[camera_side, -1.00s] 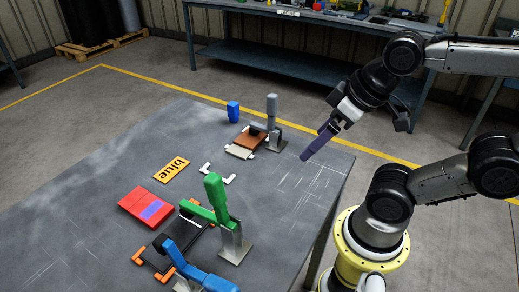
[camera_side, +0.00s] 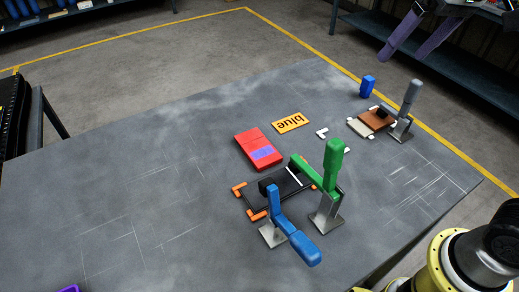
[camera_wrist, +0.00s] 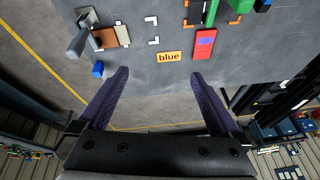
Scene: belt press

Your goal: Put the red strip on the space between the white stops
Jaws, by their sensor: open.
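The red strip (camera_side: 258,148) is a flat red block with a blue-violet patch. It lies on the grey table, left of the white stops (camera_side: 321,132), and also shows in the wrist view (camera_wrist: 205,41). The stops are small white L-shaped corners with bare table between them; they show in the wrist view (camera_wrist: 153,41) too. In the side view the green lever partly covers the stops' near side. My gripper (camera_side: 404,56) has two long purple fingers spread apart with nothing between them, high at the top right. In the wrist view, its fingers (camera_wrist: 159,74) point toward the table.
An orange "blue" sign (camera_side: 291,123) lies between the red strip and the stops. A green-handled clamp (camera_side: 333,170) and a blue-handled clamp (camera_side: 290,235) stand near a black plate. A grey-handled clamp (camera_side: 409,100) stands by a brown block (camera_side: 376,120). The table's left is largely bare.

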